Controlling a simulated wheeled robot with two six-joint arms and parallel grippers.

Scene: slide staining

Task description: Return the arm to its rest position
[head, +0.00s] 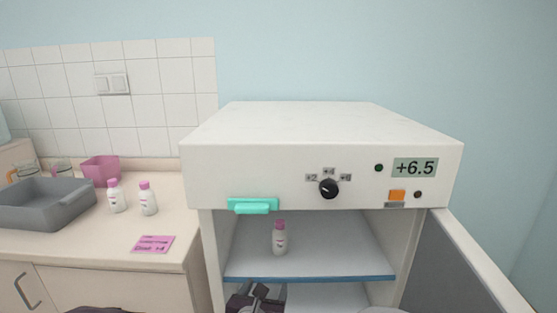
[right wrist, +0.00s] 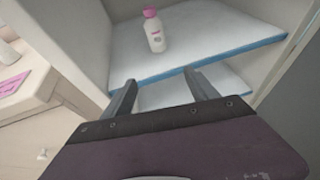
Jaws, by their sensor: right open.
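My right gripper (head: 256,294) shows at the bottom of the head view, low in front of the open cabinet. In the right wrist view its two dark fingers (right wrist: 160,78) are apart with nothing between them. A white bottle with a pink cap (head: 279,238) stands upright on the blue-edged shelf (head: 340,262) inside the cabinet. The bottle (right wrist: 154,32) also shows in the right wrist view, beyond the fingers and clear of them. My left gripper is not in view.
The white cabinet (head: 320,130) reads +6.5; its door (head: 465,265) stands open at right. On the left counter are a grey tray (head: 50,213), two pink-capped bottles (head: 148,198), a pink container (head: 101,170) and a pink card (head: 153,244). The shelf is bare around its bottle.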

